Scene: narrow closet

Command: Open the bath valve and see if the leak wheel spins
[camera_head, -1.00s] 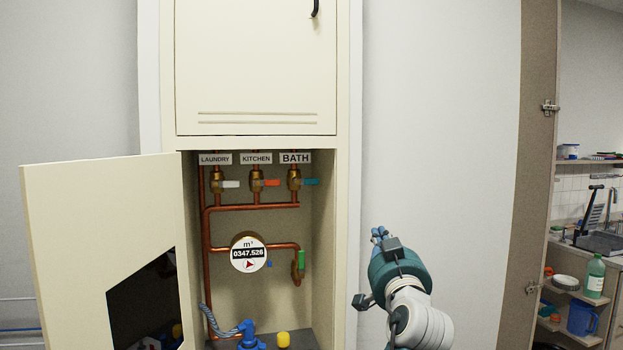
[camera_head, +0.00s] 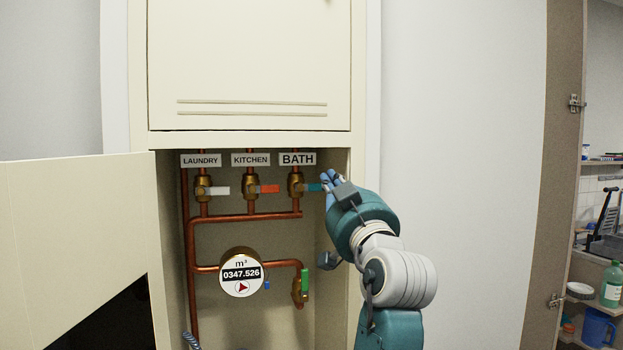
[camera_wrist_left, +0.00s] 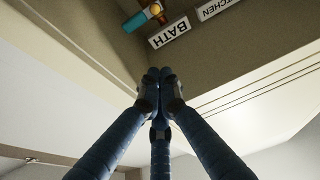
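The bath valve (camera_head: 295,184) is a brass body under the BATH label (camera_head: 297,158). Its teal handle (camera_head: 314,187) points right, crosswise to the vertical pipe. My left gripper (camera_head: 331,178) has its blue fingertips beside the handle's outer end; contact cannot be told. In the left wrist view, the fingertips (camera_wrist_left: 160,76) are together with nothing between them. The teal handle (camera_wrist_left: 138,22) shows beyond them, apart in the picture. The round meter (camera_head: 241,272) reads 0347.526 and carries a small red triangular wheel (camera_head: 241,287). My right gripper is out of view.
The laundry valve (camera_head: 203,187) and kitchen valve (camera_head: 251,187) have crosswise white and orange handles. A green-handled valve (camera_head: 305,281) sits lower right. The open cabinet door (camera_head: 75,235) stands left. The cabinet's right wall is close to my arm.

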